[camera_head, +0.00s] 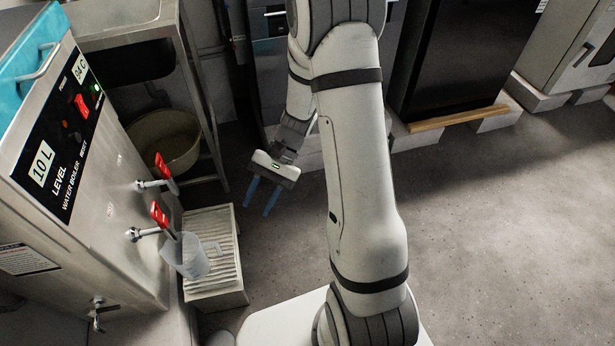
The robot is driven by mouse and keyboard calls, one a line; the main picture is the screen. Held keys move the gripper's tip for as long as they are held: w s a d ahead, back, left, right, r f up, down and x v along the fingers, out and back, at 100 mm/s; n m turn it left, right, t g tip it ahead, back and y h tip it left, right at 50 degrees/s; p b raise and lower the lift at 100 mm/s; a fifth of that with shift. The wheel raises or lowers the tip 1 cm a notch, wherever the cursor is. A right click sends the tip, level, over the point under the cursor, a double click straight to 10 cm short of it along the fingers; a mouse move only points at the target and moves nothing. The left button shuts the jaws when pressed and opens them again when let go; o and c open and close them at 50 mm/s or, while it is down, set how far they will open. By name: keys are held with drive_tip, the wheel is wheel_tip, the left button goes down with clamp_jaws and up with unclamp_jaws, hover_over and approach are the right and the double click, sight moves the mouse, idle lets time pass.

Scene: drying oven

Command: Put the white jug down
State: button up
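The white jug (194,258), pale and translucent, is under the lower red-handled tap of the water boiler. It appears to stand upright on a ribbed drip tray (229,285). My gripper (260,205) is up and to the right of the jug, clear of it. Its two blue fingers point down and are spread apart with nothing between them.
The steel water boiler (115,240) with two red-handled taps (160,213) fills the left side. A large round bowl (167,140) sits under a steel sink stand (190,80) behind. Dark cabinets line the back. The grey floor to the right is clear.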

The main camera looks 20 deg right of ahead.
drive_tip(key=s+d+r+n+t+h, duration=0.3)
drive_tip(key=s+d+r+h, duration=0.1)
drive_tip(key=r, duration=0.3)
drive_tip(key=s+d+r+n+t+h, duration=0.3)
drive_tip(key=s+d+r+t+h, duration=0.1)
drive_tip(key=r, duration=0.3)
drive_tip(key=shift+s+d+r+h, duration=0.2)
drive_tip(key=shift+s+h, duration=0.1)
drive_tip(key=shift+s, duration=0.15)
wheel_tip(320, 180, up, 30)
drive_tip(key=t+p, duration=0.1)
drive_tip(key=p, duration=2.6)
drive_tip(key=shift+s, duration=0.2)
